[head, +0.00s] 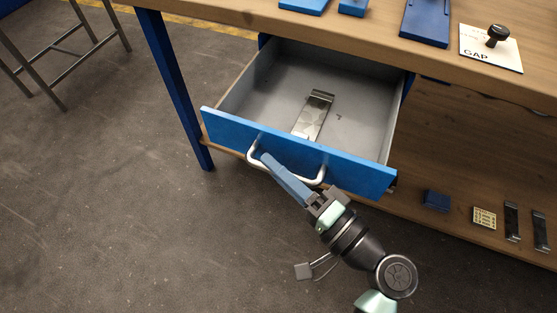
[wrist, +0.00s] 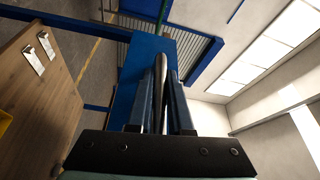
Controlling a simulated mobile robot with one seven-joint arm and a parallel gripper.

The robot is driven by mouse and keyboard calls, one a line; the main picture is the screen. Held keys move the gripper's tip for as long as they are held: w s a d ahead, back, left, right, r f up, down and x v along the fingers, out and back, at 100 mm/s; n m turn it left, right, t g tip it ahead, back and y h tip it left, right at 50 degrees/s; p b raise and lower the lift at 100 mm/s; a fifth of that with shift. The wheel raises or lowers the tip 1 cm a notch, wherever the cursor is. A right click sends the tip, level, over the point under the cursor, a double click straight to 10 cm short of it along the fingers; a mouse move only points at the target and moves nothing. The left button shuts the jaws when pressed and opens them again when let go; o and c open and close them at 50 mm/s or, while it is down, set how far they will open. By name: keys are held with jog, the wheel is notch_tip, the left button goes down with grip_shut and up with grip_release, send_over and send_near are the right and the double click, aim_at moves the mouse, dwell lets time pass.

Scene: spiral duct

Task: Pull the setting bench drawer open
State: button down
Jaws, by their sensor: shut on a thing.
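The drawer (head: 262,85) under the wooden bench stands well out, its grey inside showing. Its blue front (head: 345,165) faces my arm and carries a pale metal bar handle (head: 318,179). My gripper (head: 267,160) is shut on the handle, near its left end in the head view. In the wrist view, the fingers of my gripper (wrist: 163,85) lie on both sides of the handle bar (wrist: 162,75), with the blue front (wrist: 128,85) beyond. A flat metal piece (head: 313,117) with a bent end lies inside the drawer.
The bench top (head: 230,12) holds blue blocks and a white card (head: 491,48) with a black knob. A lower shelf (head: 440,215) carries small parts at right. A blue bench leg (head: 176,90) stands left of the drawer. Open floor (head: 90,220) lies at left and in front.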

jog(key=shift+s, duration=0.1)
dwell(0.3)
jog(key=c, duration=0.8)
grip_release()
jog(key=shift+c, duration=0.2)
jog(key=shift+s+d, duration=0.1)
jog(key=p+v, duration=0.1)
jog(key=v, duration=1.1)
jog(key=shift+s+d+p, duration=0.25)
jog(key=shift+p, duration=0.15)
jog(key=shift+f, duration=0.1)
